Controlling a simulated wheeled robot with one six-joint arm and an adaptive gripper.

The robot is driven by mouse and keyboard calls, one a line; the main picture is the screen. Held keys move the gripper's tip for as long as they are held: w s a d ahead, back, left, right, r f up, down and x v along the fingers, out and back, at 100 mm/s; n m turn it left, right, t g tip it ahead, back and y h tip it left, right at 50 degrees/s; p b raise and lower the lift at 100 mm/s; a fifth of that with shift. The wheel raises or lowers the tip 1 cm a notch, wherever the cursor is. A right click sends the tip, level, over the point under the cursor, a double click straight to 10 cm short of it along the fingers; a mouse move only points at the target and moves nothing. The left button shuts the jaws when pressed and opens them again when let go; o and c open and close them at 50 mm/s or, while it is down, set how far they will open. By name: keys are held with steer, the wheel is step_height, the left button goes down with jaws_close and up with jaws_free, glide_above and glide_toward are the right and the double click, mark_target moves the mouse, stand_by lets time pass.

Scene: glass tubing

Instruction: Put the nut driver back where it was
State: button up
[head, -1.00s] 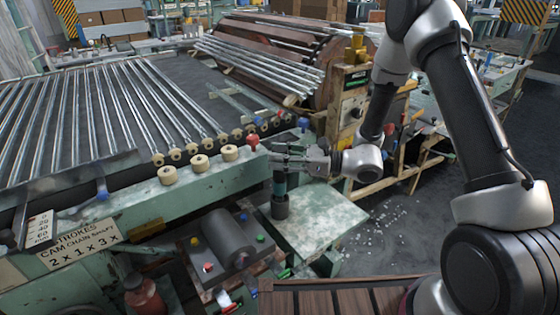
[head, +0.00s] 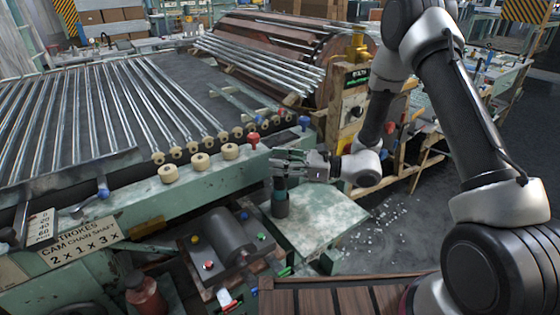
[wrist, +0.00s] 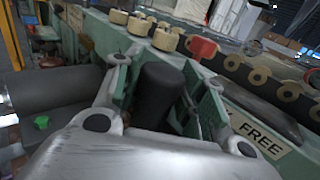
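My gripper (head: 279,163) reaches in from the right above the small green shelf. In the wrist view its green-padded fingers (wrist: 162,88) lie close on both sides of an upright black cylinder, which looks like the handle of the nut driver (wrist: 160,92). The fingers appear shut on it. In the head view the fingers cover its top, and a short teal part shows below them. Under that, a dark round holder (head: 280,209) stands on the shelf. The teal part lines up with the holder; how deep the driver sits in it cannot be told.
The green shelf (head: 325,220) is otherwise bare. Behind it runs the conveyor's green rail with cream rollers (head: 229,151), a red knob (head: 253,139) and a blue knob (head: 304,122). A grey cylinder unit with coloured buttons (head: 225,240) stands to the left.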

steer(key=shift+o, duration=0.8)
steer(key=shift+r, duration=0.15)
steer(key=s+d, duration=0.2)
steer(key=d, duration=1)
steer(key=s+d+r+n+g+h, duration=0.35)
steer(key=s+r+n, duration=0.25)
steer(key=s, duration=0.2)
steer(key=s+d+r+n+g+h, duration=0.3)
steer(key=s+r+n+h, duration=0.25)
steer(key=s+n, duration=0.2)
steer(key=s+d+r+n+t+h, duration=0.3)
steer(key=d+r+h, duration=0.1)
steer(key=d, duration=0.4)
steer(key=s+d+r+n+t+h, duration=0.3)
steer(key=d+r+t+h, duration=0.1)
steer(key=d, duration=0.4)
steer(key=shift+d+r+n+h, duration=0.2)
steer(key=shift+r+n+h, duration=0.15)
steer(key=shift+r, duration=0.5)
